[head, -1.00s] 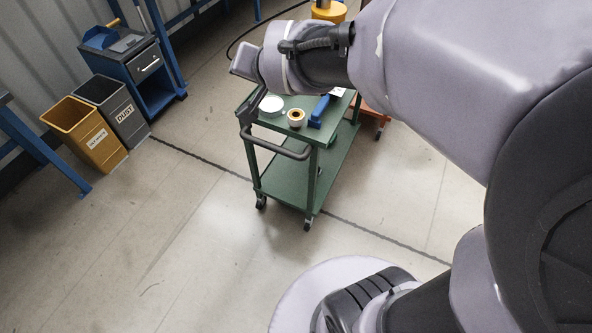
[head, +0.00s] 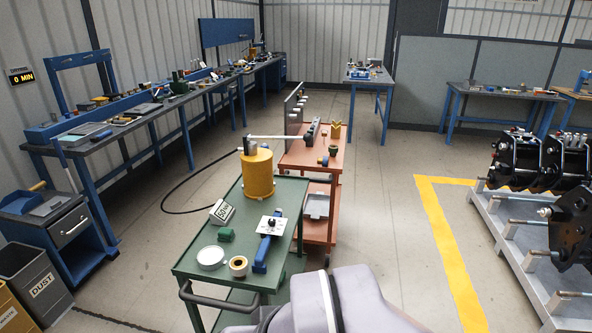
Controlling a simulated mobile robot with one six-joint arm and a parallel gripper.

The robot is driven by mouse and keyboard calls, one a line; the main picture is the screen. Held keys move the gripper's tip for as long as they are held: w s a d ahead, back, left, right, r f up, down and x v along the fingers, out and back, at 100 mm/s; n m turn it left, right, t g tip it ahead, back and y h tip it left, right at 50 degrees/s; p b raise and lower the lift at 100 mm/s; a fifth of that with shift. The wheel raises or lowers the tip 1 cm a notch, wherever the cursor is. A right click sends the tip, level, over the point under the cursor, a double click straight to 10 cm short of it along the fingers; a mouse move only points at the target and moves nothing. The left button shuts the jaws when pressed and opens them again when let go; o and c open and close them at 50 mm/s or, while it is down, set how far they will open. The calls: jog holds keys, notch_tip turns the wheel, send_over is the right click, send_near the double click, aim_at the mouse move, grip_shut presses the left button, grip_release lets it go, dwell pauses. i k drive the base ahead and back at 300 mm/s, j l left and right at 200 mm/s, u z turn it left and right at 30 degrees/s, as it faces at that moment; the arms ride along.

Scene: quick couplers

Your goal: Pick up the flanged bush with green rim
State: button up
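I cannot make out a flanged bush with a green rim for certain. A small green object (head: 332,150) stands on the orange cart (head: 298,160), but it is too small to tell what it is. A pale tan ring (head: 238,266) lies near the front of that cart, beside a white round dish (head: 211,257). My arm shows at the bottom middle of the head view; my gripper is out of the picture.
Long workbenches (head: 120,125) run along the left wall. Black machinery on a rack (head: 540,262) stands at right. Floor is clear around the yellow line (head: 446,240).

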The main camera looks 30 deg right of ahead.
aim_at(332, 149)
jog(key=z, duration=1.25)
